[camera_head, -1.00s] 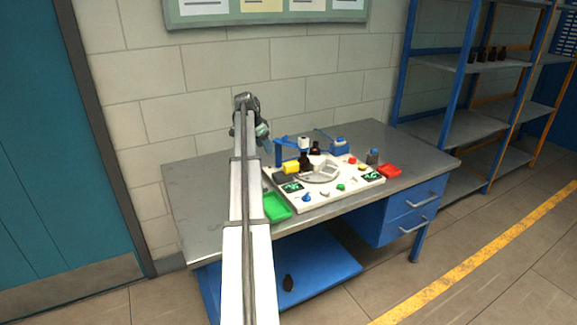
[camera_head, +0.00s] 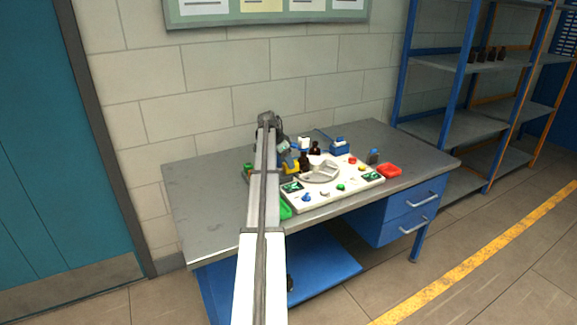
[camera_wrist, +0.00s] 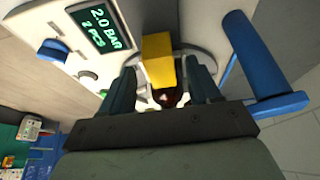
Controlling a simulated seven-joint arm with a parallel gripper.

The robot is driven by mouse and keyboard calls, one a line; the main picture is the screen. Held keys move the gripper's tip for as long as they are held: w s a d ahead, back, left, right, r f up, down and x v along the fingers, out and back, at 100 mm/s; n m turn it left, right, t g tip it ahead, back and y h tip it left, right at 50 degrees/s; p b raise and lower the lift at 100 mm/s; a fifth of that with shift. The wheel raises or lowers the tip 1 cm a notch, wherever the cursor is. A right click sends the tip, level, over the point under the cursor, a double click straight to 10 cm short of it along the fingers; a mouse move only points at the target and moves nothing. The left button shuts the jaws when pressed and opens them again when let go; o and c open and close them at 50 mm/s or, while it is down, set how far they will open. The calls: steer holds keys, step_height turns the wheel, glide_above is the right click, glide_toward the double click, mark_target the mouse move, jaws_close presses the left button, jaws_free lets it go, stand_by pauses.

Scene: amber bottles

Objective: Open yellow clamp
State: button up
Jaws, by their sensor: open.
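The yellow clamp (camera_wrist: 158,60) is a yellow block in the wrist view, between and just beyond my gripper's two dark fingers. It also shows in the head view (camera_head: 291,168), partly hidden by my gripper (camera_head: 287,160). In the wrist view my gripper (camera_wrist: 160,82) is open, with one finger on each side of the yellow block. I cannot tell whether the fingers touch it. A dark bottle top with a reddish centre (camera_wrist: 167,97) shows just below the block, between the fingers.
A white panel (camera_head: 330,190) carries a display (camera_wrist: 100,27), a blue knob (camera_wrist: 53,50) and coloured buttons. A blue post with an arm (camera_wrist: 255,55) stands close on the right in the wrist view. Dark bottles (camera_head: 315,148) stand behind.

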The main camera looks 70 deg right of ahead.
steer(key=shift+x, duration=1.45)
steer(key=shift+c, duration=0.2)
jaws_close()
